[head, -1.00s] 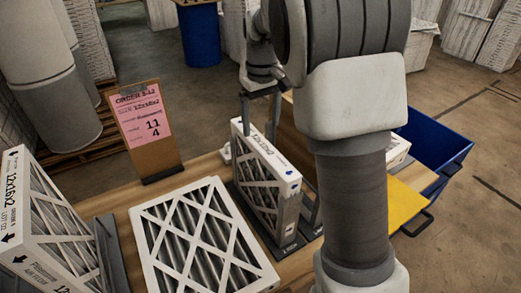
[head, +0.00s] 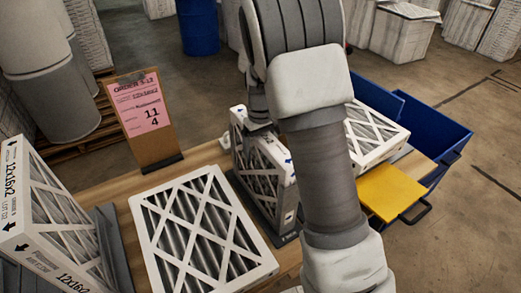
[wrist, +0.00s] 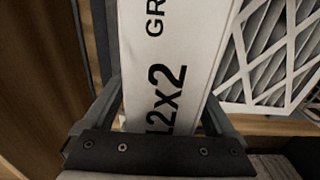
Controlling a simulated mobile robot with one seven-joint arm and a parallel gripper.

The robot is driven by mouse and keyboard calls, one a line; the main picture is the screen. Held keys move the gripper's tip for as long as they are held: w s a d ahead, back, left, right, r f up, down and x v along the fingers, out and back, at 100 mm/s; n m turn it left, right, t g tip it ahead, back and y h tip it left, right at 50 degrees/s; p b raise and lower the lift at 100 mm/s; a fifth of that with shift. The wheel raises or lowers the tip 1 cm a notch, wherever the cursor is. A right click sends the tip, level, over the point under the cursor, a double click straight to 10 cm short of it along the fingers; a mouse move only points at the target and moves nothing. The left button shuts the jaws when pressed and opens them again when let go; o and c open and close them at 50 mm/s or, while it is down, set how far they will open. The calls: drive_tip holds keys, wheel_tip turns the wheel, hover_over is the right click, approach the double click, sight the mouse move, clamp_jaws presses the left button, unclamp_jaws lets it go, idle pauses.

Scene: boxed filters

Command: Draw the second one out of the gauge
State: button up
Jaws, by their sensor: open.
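A white-framed pleated filter (head: 262,178) stands on edge in the dark grey gauge (head: 284,238) on the wooden table. My gripper (head: 258,122) is at the filter's top edge, partly hidden by my arm. In the wrist view, the filter's white edge (wrist: 165,40), printed "12x2", lies between the two fingers of my gripper (wrist: 162,98). The fingers are open, one on each side of it. My arm covers the gauge's right side, so I cannot tell how many filters stand in it.
A filter (head: 205,230) lies flat at front centre. A labelled filter (head: 50,225) stands at the left. Another filter (head: 372,132) lies behind my arm, near a blue bin (head: 440,140) and a yellow panel (head: 392,190). A pink order sign (head: 140,115) stands at the back.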

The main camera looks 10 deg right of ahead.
clamp_jaws()
idle(0.4)
drive_tip(key=shift+r, duration=0.1)
drive_tip(key=shift+r+p, duration=2.55)
drive_tip(key=shift+r, duration=1.4)
drive_tip(key=shift+r+p, duration=2.8)
drive_tip(key=shift+r, duration=1.2)
